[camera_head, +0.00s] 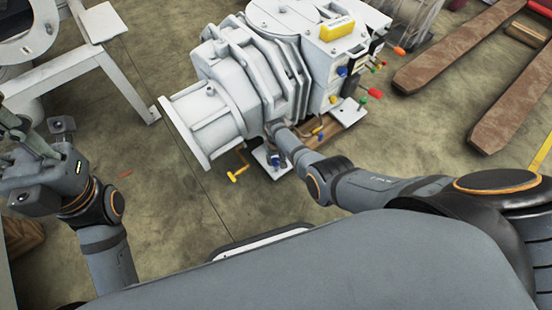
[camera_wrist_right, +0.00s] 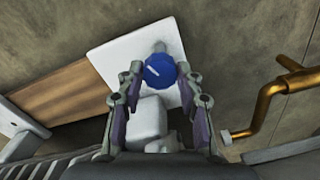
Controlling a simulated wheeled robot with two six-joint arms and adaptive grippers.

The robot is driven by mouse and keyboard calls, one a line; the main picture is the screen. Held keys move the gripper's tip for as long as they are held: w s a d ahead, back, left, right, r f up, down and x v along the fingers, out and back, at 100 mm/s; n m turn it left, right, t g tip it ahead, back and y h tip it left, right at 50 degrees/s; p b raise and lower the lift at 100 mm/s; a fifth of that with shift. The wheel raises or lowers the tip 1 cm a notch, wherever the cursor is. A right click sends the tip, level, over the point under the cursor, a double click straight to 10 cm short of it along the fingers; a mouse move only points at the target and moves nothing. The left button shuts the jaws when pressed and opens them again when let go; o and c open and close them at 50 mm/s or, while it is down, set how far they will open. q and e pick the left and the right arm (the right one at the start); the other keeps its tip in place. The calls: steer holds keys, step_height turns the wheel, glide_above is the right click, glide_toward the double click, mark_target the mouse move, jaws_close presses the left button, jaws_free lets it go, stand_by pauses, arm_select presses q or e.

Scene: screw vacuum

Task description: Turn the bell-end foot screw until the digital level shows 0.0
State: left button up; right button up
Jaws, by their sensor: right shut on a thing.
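The grey pump (camera_head: 270,80) stands on the floor, with its round bell end pointing lower left. The yellow digital level (camera_head: 337,28) lies on top of the pump; its reading is too small to make out. My right gripper (camera_wrist_right: 160,76) is shut on the blue knob (camera_wrist_right: 159,68) of the bell-end foot screw, one finger on each side. A white line marks the knob's top. In the head view my right gripper (camera_head: 277,146) reaches down beside the pump's near foot and partly hides the screw. My left gripper (camera_head: 34,150) is open and empty at the far left.
A white foot plate (camera_wrist_right: 110,50) and wooden board lie under the screw. A brass crank pipe (camera_wrist_right: 265,105) is close to the right gripper's right side. Several coloured knobs line the pump's right side. A white stand is upper left, and brown forks (camera_head: 470,45) are upper right.

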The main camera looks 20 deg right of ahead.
mark_target(276, 161)
steer(key=shift+m, duration=0.6)
steer(key=o, duration=1.2)
steer(key=shift+c, duration=0.2)
step_height(276, 161, up, 12)
